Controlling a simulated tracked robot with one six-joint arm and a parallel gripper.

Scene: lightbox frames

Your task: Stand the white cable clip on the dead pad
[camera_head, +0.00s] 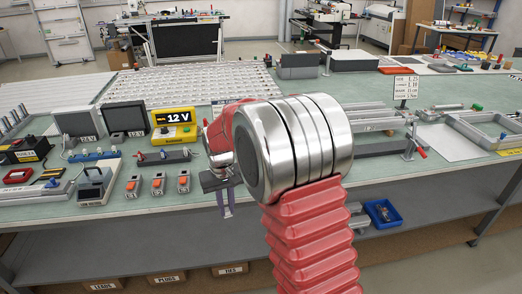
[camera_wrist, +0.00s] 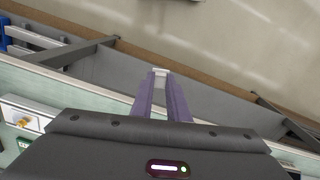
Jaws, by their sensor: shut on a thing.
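My gripper (camera_wrist: 160,84) is shut on the white cable clip (camera_wrist: 160,71), a small pale piece held between the tips of the purple fingers in the wrist view. In the head view my gripper (camera_head: 227,212) hangs at the bench's front edge, left of my large red and silver arm joint, and the clip cannot be made out there. In the wrist view the fingers point past the bench edge, over the grey lower shelf. A large pale panel with rows of small marks (camera_head: 185,84) lies at the back of the bench. I cannot tell which spot is the dead pad.
A yellow 12 V unit (camera_head: 174,126), dark grey boxes and orange-topped switches (camera_head: 158,184) stand on the left of the bench. Metal rails, a sign (camera_head: 405,87) and a grey tray (camera_head: 486,133) are at right. A blue bin (camera_head: 382,213) sits below. My arm hides the middle.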

